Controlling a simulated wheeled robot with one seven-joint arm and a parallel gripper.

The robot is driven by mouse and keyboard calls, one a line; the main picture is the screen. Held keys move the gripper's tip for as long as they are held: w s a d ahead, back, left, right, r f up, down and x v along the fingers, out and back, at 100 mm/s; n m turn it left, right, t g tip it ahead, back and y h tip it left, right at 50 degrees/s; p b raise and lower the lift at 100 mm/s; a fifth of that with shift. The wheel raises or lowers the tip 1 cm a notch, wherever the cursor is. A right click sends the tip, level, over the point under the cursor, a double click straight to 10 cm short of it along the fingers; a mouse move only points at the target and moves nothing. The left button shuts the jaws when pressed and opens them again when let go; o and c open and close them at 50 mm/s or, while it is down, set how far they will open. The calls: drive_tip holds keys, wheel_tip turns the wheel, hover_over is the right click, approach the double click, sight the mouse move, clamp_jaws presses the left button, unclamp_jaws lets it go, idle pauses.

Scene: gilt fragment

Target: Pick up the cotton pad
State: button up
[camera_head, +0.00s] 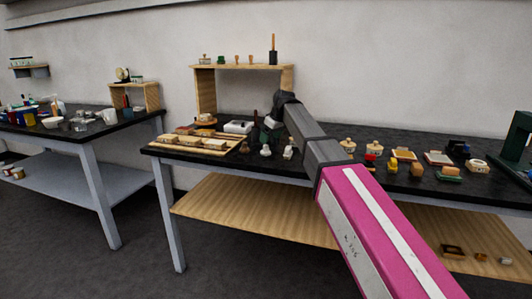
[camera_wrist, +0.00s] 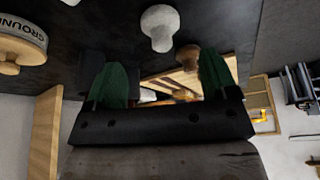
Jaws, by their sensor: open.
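I cannot tell for sure which thing is the cotton pad. In the wrist view a pale knob-shaped piece (camera_wrist: 159,27) stands just beyond my gripper (camera_wrist: 162,68), with a brown wooden knob (camera_wrist: 188,57) beside it. The two green fingers are apart and nothing shows held between them. In the head view my arm reaches over the dark middle table, and its end hides part of the tabletop. Small pale pieces (camera_head: 266,150) and (camera_head: 288,153) stand near the table's front edge, close to my gripper.
A wooden tray (camera_head: 190,148) with pale blocks lies on the left of the table. A white box (camera_head: 238,127) and a wooden shelf (camera_head: 205,90) stand behind. Several small items, including a tan block (camera_head: 404,154), crowd the right. A round labelled piece (camera_wrist: 22,42) is at the wrist view's left.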

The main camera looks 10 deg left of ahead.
sight(266, 150)
drive_tip(key=x, duration=0.6)
drive_tip(key=shift+a+f, duration=0.2)
drive_tip(key=shift+f, duration=0.05)
drive_tip(key=c, duration=1)
